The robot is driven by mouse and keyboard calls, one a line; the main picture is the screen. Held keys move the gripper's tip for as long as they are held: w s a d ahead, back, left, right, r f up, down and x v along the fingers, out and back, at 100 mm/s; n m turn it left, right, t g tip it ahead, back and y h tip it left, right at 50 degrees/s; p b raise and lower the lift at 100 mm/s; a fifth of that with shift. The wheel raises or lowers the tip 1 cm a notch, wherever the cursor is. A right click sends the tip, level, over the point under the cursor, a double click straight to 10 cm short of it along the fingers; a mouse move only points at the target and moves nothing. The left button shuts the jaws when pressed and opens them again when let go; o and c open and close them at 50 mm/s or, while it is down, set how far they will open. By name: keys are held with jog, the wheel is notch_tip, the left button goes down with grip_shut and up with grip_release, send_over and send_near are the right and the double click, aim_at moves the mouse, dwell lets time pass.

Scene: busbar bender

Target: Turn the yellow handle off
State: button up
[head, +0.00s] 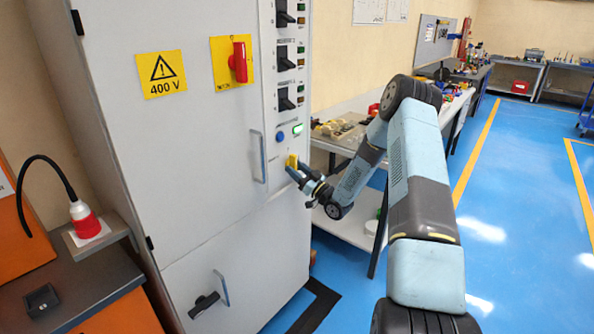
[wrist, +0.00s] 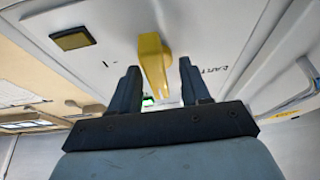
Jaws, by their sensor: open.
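The yellow handle (head: 292,161) is on the narrow control strip at the right edge of the grey cabinet, below a blue button and a lit green lamp. In the wrist view the yellow handle (wrist: 152,65) extends from the panel down between the two dark fingers. My gripper (head: 296,174) is open at the handle, and in the wrist view my gripper (wrist: 157,85) has one finger on each side of it, with visible gaps. Whether the fingertips touch the panel is unclear.
A red switch (head: 239,62) on a yellow plate and a 400 V sign (head: 161,74) are on the cabinet door (head: 190,130). A vertical door pull (head: 257,157) stands out left of the strip. Black switches (head: 284,57) sit above. A workbench (head: 345,135) stands behind my arm.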

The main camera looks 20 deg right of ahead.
jog(key=v, duration=1.4)
jog(key=shift+w+d, duration=0.1)
jog(key=shift+w, duration=0.1)
jog(key=w+a+r+n+g+h, duration=0.1)
jog(key=w+r+g+h, duration=0.1)
jog(key=w+r+h, duration=0.3)
jog(key=a+r+g+h, duration=0.1)
jog(key=r+g+h, duration=0.1)
jog(key=r, duration=0.5)
jog(key=s+r+m+g+h, duration=0.3)
jog(key=s+r+m+h, duration=0.35)
jog(key=s+r, duration=0.85)
jog(key=s+a+r+g, duration=0.1)
jog(key=s+a+r, duration=0.1)
jog(key=s, duration=0.7)
jog(key=s+a+r+m+g, duration=0.1)
jog(key=s+a+r+g, duration=0.1)
jog(key=s, duration=0.8)
jog(key=s+a+r+m+g, duration=0.1)
jog(key=s+a+r+g, duration=0.1)
jog(key=s, duration=0.8)
jog(key=shift+a, duration=0.45)
